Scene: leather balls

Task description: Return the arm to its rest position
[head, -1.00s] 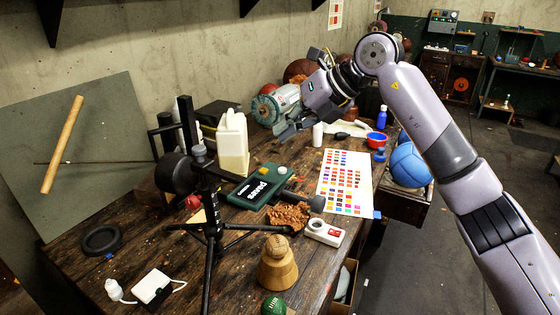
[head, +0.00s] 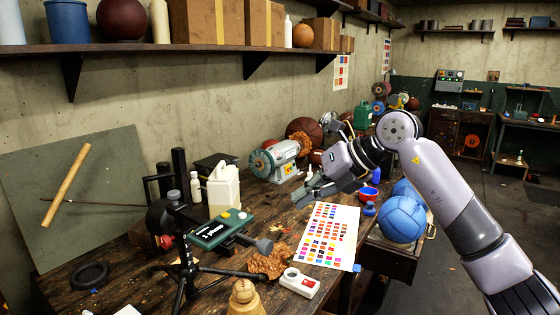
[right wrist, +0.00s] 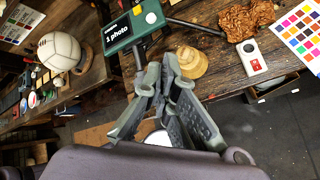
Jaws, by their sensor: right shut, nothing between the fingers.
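My right arm (head: 450,205) comes in from the right in the head view, bent at a raised elbow. Its gripper (head: 308,193) hangs over the workbench, to the left of the elbow. In the right wrist view the gripper (right wrist: 165,78) shows its dark green-grey fingers with the tips close together. It is shut with nothing between the fingers. My left arm and gripper do not show in the head view or the wrist view.
The wooden workbench (head: 130,280) bears a grey-green machine (head: 275,160), a white jug (head: 223,190), a colour chart (head: 328,236), a black tripod (head: 187,258) and a white switch box (head: 299,282). A blue ball (head: 402,218) sits right of it. Open floor (head: 475,225) lies further right.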

